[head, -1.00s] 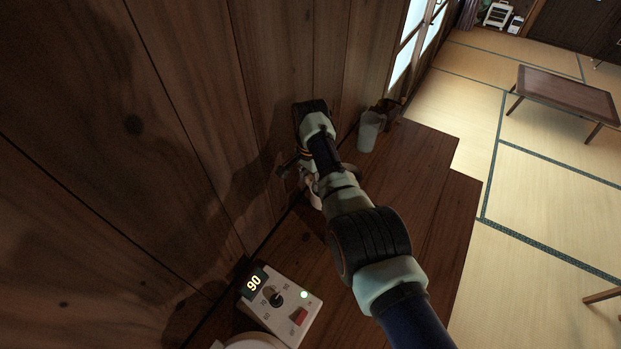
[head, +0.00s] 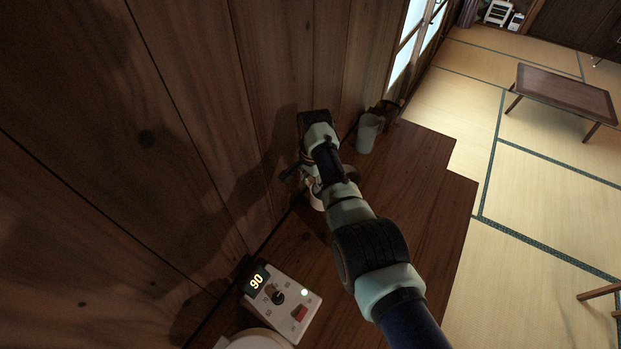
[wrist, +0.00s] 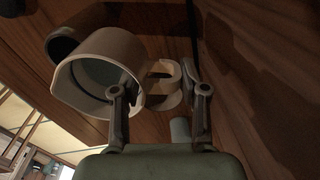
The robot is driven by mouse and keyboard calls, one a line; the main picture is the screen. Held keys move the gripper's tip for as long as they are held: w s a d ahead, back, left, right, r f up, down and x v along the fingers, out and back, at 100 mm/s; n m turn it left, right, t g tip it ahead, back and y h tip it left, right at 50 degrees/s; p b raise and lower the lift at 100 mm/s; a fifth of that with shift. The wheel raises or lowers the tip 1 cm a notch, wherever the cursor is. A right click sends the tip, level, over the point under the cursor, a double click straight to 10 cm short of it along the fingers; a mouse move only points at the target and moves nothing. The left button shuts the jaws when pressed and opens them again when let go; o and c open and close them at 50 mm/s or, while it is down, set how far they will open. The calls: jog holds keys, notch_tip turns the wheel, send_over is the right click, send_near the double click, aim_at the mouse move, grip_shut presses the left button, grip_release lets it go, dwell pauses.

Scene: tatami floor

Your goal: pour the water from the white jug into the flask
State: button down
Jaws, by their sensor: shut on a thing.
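The white jug (wrist: 98,72) fills the left of the wrist view, its open mouth and spout towards the camera and a greyish inside showing. My gripper (wrist: 161,90) has its fingers either side of the jug's handle (wrist: 162,72) and is shut on it. In the head view the gripper end (head: 308,178) is mostly hidden behind my arm, and only a pale part of the jug (head: 316,199) shows beside it. A dark round-mouthed vessel (wrist: 62,44) stands behind the jug in the wrist view; I cannot tell whether it is the flask. No pouring stream is visible.
A frosted cup (head: 368,133) stands on the wooden counter (head: 425,190), with a brown object (head: 389,110) behind it. A control box (head: 283,302) reading 90 sits at the near end, beside a white round thing (head: 258,340). A plank wall (head: 150,130) runs close along the left.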

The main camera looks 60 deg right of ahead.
jog(key=shift+s+r+t+p, duration=0.1)
jog(key=shift+r+t+p, duration=0.7)
jog(key=shift+p, duration=2.05)
jog(key=shift+r+t+h+p, duration=0.5)
jog(key=shift+r+t+p, duration=0.3)
jog(key=shift+p, duration=0.95)
